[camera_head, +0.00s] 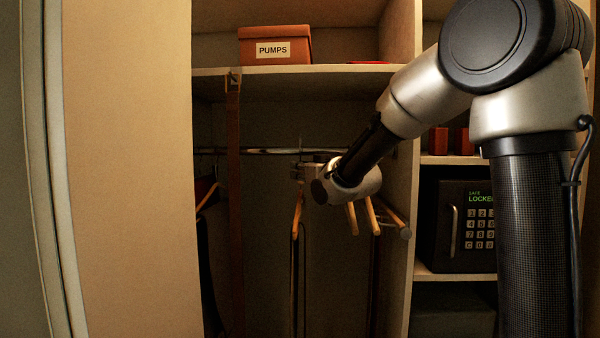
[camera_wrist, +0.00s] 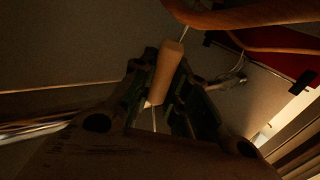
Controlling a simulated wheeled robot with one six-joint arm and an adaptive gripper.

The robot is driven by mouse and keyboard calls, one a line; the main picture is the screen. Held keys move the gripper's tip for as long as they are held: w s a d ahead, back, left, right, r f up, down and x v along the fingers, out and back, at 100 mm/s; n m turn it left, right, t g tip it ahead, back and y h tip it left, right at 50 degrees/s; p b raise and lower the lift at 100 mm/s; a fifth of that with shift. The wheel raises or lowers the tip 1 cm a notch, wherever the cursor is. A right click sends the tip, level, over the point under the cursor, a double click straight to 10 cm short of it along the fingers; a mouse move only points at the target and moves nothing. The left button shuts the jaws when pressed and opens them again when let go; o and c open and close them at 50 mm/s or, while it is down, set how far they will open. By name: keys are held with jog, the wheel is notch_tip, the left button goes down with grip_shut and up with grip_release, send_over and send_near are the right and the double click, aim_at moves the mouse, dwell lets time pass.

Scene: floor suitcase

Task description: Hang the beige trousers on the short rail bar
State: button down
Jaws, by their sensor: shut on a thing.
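My gripper (camera_head: 303,171) is in the wardrobe opening, close to the long rail (camera_head: 262,151) in the head view. In the wrist view my gripper (camera_wrist: 164,88) is shut on a pale wooden hanger piece (camera_wrist: 167,66) between its fingers. In the head view a wooden hanger (camera_head: 298,213) shows just below the gripper, with a narrow dark shape under it. I cannot clearly make out the beige trousers in either view. A short bar with a round grey end (camera_head: 405,233) is at the right, beside other wooden hangers (camera_head: 371,214).
A brown strap (camera_head: 234,190) hangs from the shelf edge (camera_head: 215,72) left of my gripper. Another hanger (camera_head: 207,197) with dark clothing is further left. An orange PUMPS box (camera_head: 275,46) stands above. A black safe (camera_head: 462,226) is in the right compartment, behind the divider (camera_head: 405,150).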

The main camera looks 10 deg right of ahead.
jog(key=shift+w+d, duration=0.2)
jog(key=shift+w, duration=0.35)
jog(key=shift+w+d, duration=0.15)
jog(key=shift+w, duration=0.4)
jog(key=shift+w+d+f, duration=0.1)
jog(key=shift+w+f, duration=0.1)
jog(key=shift+f, duration=0.4)
jog(key=shift+w+d+f, duration=0.1)
jog(key=shift+w+f, duration=0.05)
jog(key=shift+f, duration=0.7)
jog(key=c, duration=1.3)
grip_release()
jog(key=shift+f, duration=0.15)
jog(key=shift+s, duration=0.1)
